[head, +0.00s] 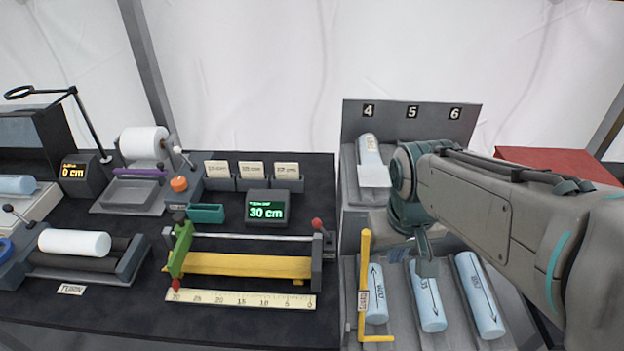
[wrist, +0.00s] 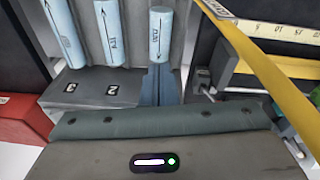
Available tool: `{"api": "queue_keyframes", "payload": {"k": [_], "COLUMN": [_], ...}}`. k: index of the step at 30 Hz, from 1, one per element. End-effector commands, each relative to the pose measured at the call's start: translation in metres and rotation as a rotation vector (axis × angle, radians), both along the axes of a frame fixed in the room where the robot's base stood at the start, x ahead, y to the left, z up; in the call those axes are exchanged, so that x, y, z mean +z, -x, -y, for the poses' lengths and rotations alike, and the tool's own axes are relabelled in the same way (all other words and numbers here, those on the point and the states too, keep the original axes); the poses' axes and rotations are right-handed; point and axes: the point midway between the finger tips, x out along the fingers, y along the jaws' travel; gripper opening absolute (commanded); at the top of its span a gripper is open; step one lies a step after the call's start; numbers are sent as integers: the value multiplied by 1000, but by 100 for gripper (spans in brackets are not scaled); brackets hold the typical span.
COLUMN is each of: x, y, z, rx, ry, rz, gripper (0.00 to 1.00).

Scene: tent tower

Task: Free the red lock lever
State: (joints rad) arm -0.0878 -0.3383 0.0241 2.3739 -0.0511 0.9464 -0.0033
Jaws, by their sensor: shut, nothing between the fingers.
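Two red parts show on the measuring bench in the head view: a red knob (head: 317,224) at the right end of its rail, and a small red tip (head: 176,284) at the foot of the green slider (head: 181,250). I cannot tell which is the lock lever. My gripper (head: 427,266) is shut and empty, pointing down over the front rack of light blue rolls, right of the bench. In the wrist view its closed fingers (wrist: 158,85) show in front of a roll; whether they touch it is unclear.
A ruler (head: 240,299) lies along the bench front. A display (head: 266,208) reading 30 cm stands behind. A red box (head: 555,160) is at right.

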Motion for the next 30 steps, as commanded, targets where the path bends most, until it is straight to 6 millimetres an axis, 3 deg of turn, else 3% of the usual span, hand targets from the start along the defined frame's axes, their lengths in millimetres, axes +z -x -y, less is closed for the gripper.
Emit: {"api": "queue_keyframes", "payload": {"k": [8, 18, 24, 30], "x": [11, 9, 1, -4], "y": [-61, -135, -161, -172], "z": [-41, -129, -178, -202], "rx": [204, 486, 608, 663], "ry": [102, 228, 277, 298], "rz": [-20, -24, -17, -12], "gripper": [0, 0, 0, 0]}}
